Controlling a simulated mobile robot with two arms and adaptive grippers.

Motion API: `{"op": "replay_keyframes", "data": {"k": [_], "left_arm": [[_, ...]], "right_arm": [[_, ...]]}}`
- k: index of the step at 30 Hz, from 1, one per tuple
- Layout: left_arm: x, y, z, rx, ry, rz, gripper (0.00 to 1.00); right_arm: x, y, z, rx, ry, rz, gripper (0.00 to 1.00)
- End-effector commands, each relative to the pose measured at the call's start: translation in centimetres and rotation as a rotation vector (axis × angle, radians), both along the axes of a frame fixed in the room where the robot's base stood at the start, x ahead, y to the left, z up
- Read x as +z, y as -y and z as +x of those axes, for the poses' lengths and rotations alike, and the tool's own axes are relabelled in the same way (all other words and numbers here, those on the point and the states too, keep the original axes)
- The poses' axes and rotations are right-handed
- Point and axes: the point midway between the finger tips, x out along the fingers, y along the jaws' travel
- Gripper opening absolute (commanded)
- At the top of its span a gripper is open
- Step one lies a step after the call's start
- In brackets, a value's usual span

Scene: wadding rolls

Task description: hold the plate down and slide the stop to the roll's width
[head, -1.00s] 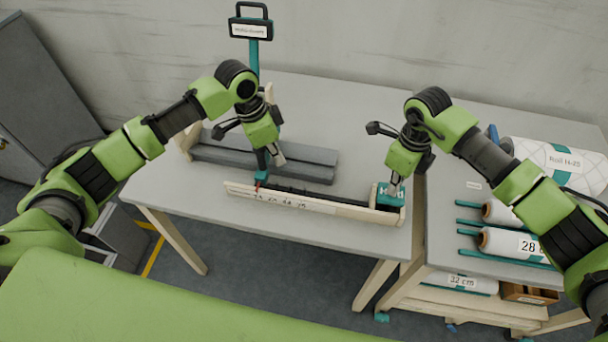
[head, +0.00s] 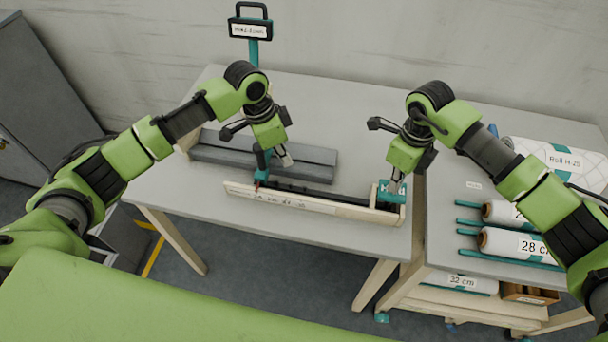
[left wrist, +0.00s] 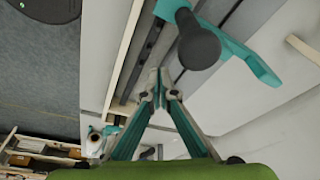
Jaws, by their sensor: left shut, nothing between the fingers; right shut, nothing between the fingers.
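A long pale rail with a printed scale (head: 300,202) lies along the table's front. The teal stop (head: 262,165), with a red pointer at its foot, stands near the rail's left end. In the left wrist view the stop (left wrist: 240,58) carries a dark round knob. My left gripper (head: 287,160) is shut and empty, just right of the stop; whether they touch is unclear. It also shows in the left wrist view (left wrist: 157,90). The teal plate (head: 391,197) sits at the rail's right end. My right gripper (head: 393,187) is shut, its tips down at the plate, apparently touching it.
A grey stepped block (head: 305,160) lies behind the rail. A teal post with a sign (head: 249,30) stands at the back. A side table at right holds a large roll H-25 (head: 560,162) and smaller rolls, one marked 28 (head: 515,244). The table's middle back is clear.

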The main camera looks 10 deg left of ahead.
Motion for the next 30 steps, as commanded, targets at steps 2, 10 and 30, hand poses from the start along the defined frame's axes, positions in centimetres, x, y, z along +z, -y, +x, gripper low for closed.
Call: {"op": "replay_keyframes", "data": {"k": [2, 10, 30], "left_arm": [[0.0, 0.0, 0.0, 0.000, 0.000, 0.000, 0.00], [0.0, 0.0, 0.0, 0.000, 0.000, 0.000, 0.00], [0.0, 0.0, 0.0, 0.000, 0.000, 0.000, 0.00]], "right_arm": [[0.3, 0.1, 0.0, 0.000, -0.001, -0.002, 0.00], [1.8, 0.0, 0.0, 0.001, 0.000, 0.000, 0.00], [5.2, 0.0, 0.1, 0.000, 0.002, 0.000, 0.00]]}}
